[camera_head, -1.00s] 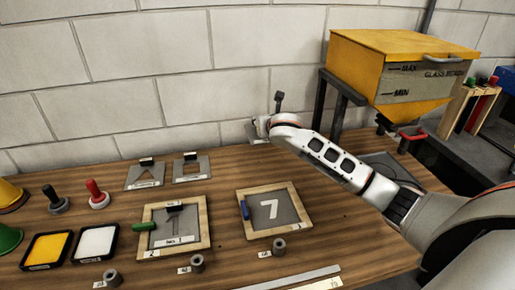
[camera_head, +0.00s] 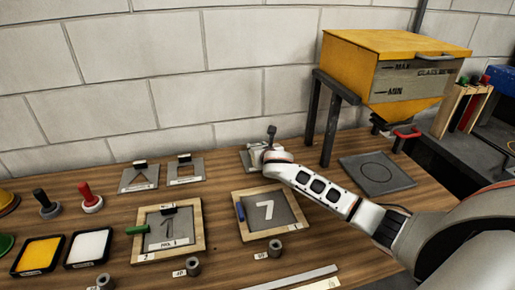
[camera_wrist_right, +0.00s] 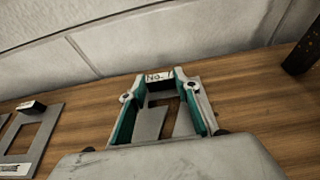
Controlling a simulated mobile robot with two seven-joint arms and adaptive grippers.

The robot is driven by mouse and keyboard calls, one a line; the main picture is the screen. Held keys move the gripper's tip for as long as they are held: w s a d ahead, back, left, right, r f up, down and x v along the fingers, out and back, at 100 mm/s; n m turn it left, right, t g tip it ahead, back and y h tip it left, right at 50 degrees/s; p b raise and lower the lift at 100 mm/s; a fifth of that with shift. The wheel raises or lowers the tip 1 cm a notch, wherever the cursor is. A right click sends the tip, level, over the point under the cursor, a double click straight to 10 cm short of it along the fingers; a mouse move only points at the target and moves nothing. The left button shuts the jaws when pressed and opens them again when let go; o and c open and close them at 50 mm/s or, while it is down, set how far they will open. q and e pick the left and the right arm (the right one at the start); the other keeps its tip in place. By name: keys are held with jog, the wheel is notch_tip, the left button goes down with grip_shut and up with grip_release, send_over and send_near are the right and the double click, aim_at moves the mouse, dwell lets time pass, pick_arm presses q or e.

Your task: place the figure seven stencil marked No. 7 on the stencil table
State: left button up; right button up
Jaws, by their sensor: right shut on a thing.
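My right gripper (camera_wrist_right: 160,98) is shut on the black handle block of a grey plate stencil (camera_wrist_right: 150,122), between its green-lined fingers. The block's label (camera_wrist_right: 158,77) reads "No." and a partly hidden figure that fits a 7. In the head view the right gripper (camera_head: 264,156) is low at the back of the wooden table (camera_head: 225,178), near the wall. A corner of the held stencil (camera_head: 245,160) shows beside it; the wrist hides the rest. I cannot tell whether the plate touches the wood or which surface is the stencil table. My left gripper is not in view.
Two plate stencils (camera_head: 139,178) (camera_head: 185,170) lie left of the gripper. In front are wooden frames showing a 1 (camera_head: 200,238) and a 7 (camera_head: 305,223). A dark square pad (camera_head: 400,180) lies right, below the yellow hopper (camera_head: 375,60) and its dark legs (camera_head: 330,135).

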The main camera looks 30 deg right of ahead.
jog(key=shift+f, duration=0.1)
jog(key=o, duration=1.1)
jog(key=shift+o, duration=0.2)
jog(key=p+v, duration=0.1)
jog(key=v, duration=1.1)
